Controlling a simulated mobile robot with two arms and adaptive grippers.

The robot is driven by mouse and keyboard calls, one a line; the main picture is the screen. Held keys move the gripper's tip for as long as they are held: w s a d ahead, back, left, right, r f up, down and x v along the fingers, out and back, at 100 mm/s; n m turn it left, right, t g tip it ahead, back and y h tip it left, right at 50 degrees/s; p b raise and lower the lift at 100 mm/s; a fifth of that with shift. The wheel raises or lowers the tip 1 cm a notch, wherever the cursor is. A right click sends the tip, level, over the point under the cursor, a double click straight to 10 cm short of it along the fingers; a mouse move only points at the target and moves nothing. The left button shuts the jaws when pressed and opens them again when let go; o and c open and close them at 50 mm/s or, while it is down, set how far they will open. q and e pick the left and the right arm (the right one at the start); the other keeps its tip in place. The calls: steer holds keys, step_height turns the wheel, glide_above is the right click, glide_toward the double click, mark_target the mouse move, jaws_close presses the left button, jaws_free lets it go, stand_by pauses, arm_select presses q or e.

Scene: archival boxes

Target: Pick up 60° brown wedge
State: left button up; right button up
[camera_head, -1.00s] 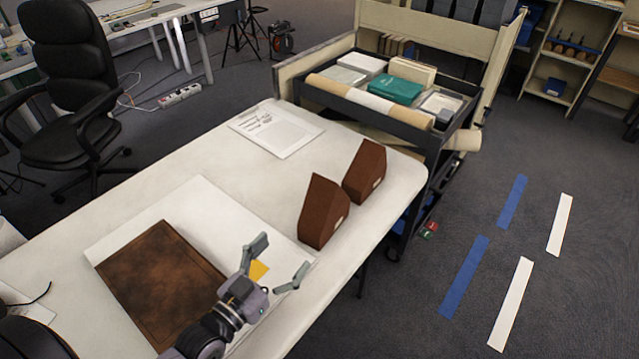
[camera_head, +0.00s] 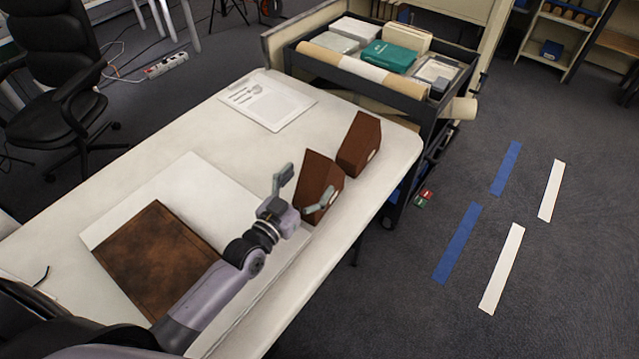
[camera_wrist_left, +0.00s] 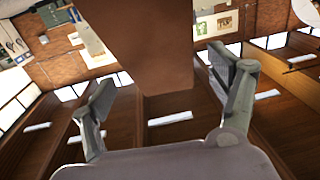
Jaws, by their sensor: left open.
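Two brown wedges with slanted tops stand upright on the white table in the head view. The nearer wedge (camera_head: 318,177) is partly covered by my left gripper, and the farther wedge (camera_head: 359,143) stands behind it to the right. Each has a small pale label too small to read, so I cannot tell which is 60°. My left gripper (camera_head: 302,193) is open at the near side of the nearer wedge. In the left wrist view a brown wedge (camera_wrist_left: 150,45) rises between the spread fingers of the gripper (camera_wrist_left: 165,100), with visible gaps on both sides. My right gripper is not in view.
A brown board (camera_head: 150,258) lies on a white sheet (camera_head: 190,175) at the table's left. A printed paper (camera_head: 268,102) lies at the back. A cart (camera_head: 440,105) with boxes and rolls stands beyond the table's far edge. The table's right edge is close to the wedges.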

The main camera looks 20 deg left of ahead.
mark_target(313, 174)
arm_select(q)
steer(key=shift+w+d+r, duration=0.1)
steer(key=shift+w+r, duration=0.05)
steer(key=shift+w, duration=0.5)
steer(key=p+x, duration=0.1)
steer(key=x, duration=0.3)
steer(key=shift+w, duration=0.15)
steer(key=shift+r, duration=0.1)
steer(key=c, duration=1.3)
